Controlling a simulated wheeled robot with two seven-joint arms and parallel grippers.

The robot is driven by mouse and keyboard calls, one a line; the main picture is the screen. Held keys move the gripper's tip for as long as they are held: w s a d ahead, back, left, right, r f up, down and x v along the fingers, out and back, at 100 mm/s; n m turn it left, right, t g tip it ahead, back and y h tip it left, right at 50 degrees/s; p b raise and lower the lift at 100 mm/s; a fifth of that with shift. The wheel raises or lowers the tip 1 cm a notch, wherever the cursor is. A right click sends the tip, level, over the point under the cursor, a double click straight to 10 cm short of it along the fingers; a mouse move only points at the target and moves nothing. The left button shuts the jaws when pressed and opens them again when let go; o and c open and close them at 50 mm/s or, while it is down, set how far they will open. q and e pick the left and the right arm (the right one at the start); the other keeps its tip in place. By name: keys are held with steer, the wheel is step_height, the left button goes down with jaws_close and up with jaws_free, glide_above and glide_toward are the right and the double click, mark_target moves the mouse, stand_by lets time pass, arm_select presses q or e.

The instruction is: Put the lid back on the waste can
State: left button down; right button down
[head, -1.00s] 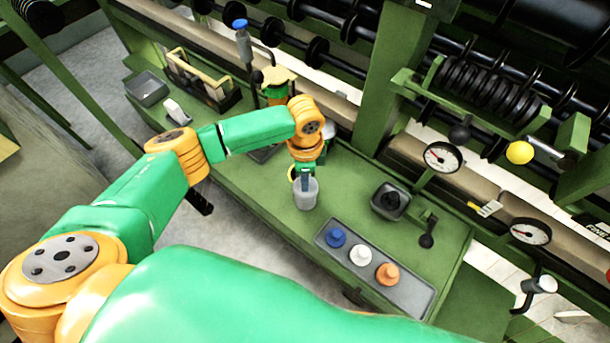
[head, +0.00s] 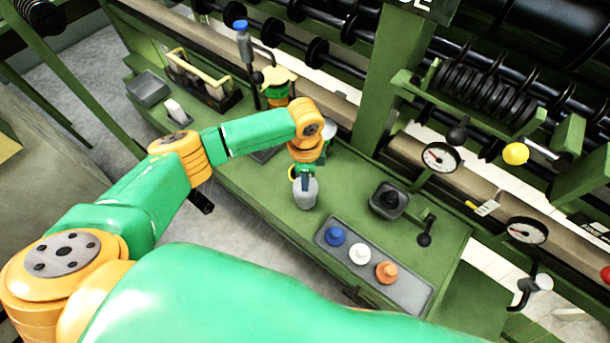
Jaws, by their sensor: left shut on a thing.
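The waste can (head: 305,197) is a small grey cylinder standing upright on the green bench top. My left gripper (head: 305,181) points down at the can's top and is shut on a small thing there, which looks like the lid. The fingers and wrist hide most of the lid. It appears to be at or just over the can's mouth; I cannot tell whether it is fully seated. My right gripper is out of view.
A grey tray (head: 420,297) with blue, white and orange knobbed pieces lies in front of the can. A dark square dish (head: 404,208) stands to its right. Gauges (head: 440,158) and machine rollers line the back.

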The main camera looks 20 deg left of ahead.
arm_select(q)
steer(key=shift+c, duration=1)
jaws_free()
steer(key=shift+r, duration=0.1)
step_height(320, 180, up, 5)
steer(key=p, duration=0.5)
steer(key=shift+p, duration=0.4)
steer(key=shift+r+p, duration=0.75)
steer(key=shift+r, duration=0.25)
steer(key=shift+f, duration=0.1)
jaws_close()
